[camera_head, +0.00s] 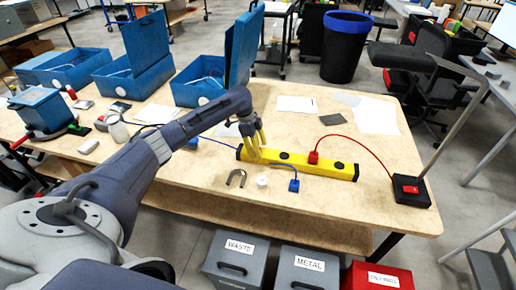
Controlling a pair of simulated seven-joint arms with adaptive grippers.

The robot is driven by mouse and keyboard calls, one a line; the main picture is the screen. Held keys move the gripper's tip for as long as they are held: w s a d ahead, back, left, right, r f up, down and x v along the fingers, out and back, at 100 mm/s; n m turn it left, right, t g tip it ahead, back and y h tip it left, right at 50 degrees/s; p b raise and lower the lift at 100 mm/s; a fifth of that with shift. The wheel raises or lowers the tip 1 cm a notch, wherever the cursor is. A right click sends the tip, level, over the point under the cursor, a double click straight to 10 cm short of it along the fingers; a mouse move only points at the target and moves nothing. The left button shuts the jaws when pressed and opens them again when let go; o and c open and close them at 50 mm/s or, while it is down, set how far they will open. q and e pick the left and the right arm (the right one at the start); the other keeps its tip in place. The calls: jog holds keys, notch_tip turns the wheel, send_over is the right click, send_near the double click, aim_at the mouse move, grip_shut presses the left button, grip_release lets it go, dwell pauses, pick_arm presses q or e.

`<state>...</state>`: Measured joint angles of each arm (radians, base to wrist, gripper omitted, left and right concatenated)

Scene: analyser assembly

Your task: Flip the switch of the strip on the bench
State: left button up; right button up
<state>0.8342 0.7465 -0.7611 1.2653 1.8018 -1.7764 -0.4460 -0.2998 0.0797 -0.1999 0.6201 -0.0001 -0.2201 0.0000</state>
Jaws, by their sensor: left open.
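A long yellow strip (328,167) lies across the bench near its front edge, with dark round spots along its top. A red plug (313,158) sits on it, its red cable running right. My left gripper (254,153) has yellow fingers and is open at the strip's left end. Its fingers are over or beside that end; I cannot tell whether they touch it. They partly cover that end, and no switch can be made out there. My right gripper is not in view.
A blue plug (294,185), a grey horseshoe-shaped piece (236,177) and a small white round piece (262,181) lie in front of the strip. A black lamp base with a red switch (410,189) stands right. Open blue boxes (198,86) stand behind left. Papers lie behind the strip.

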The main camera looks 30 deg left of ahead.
pick_arm(q)
jog(key=v, duration=1.2)
dwell(0.4)
